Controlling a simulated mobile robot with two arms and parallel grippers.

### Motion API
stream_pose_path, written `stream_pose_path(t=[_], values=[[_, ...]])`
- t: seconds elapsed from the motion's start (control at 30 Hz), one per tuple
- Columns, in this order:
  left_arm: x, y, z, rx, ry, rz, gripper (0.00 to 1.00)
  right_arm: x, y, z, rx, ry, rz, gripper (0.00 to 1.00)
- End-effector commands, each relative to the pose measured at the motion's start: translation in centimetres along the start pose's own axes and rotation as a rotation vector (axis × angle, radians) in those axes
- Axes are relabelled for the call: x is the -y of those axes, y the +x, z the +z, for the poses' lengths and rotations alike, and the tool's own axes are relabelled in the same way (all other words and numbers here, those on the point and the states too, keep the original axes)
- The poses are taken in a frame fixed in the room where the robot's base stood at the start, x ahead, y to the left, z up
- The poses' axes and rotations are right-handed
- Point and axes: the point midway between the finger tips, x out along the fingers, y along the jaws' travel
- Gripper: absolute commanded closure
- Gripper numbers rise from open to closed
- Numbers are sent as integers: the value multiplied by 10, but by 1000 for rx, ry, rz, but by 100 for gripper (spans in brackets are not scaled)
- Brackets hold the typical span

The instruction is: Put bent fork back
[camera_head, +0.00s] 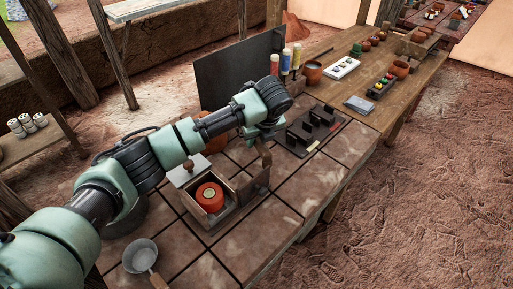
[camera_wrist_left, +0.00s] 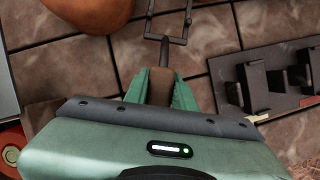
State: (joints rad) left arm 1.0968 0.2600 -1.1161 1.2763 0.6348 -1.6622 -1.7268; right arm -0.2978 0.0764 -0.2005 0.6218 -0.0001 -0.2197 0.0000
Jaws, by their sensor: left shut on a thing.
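My left gripper (camera_head: 265,135) is above the tiled top. In the left wrist view its green fingers (camera_wrist_left: 160,92) are shut on the brown handle of the bent fork (camera_wrist_left: 166,58). The fork's dark metal end points away from the gripper and spreads into a squared frame with prongs that run out of the top of that view. In the head view the gripper and arm mostly hide the fork. A dark rack (camera_head: 318,131) with upright holders and small coloured labels lies just right of the gripper. It also shows in the left wrist view (camera_wrist_left: 274,88). My right gripper is not in view.
An open wooden box (camera_head: 232,217) holding a red round thing (camera_head: 210,196) stands in front of the gripper. A dark upright panel (camera_head: 228,78) and coloured spools (camera_head: 286,60) stand behind. A metal pan (camera_head: 140,256) sits at the near left.

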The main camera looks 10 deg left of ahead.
Motion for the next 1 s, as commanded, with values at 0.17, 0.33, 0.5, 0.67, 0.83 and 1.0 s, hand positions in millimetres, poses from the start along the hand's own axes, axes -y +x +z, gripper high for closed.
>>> stream_pose_path(t=[0.17, 0.33, 0.5, 0.67, 0.83, 1.0], values=[[0, 24, -11, -3, 0, 1, 100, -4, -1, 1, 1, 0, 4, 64], [0, 35, -15, 0, 0, -1, 100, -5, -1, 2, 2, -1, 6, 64], [0, 36, -16, -2, 1, 1, 64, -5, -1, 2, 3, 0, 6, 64], [0, 35, -16, -2, 0, 1, 53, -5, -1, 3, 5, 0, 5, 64], [0, 35, -15, -1, 0, 0, 53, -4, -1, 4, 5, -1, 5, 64], [1, 23, -15, -1, 1, -2, 53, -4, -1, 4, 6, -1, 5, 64]])
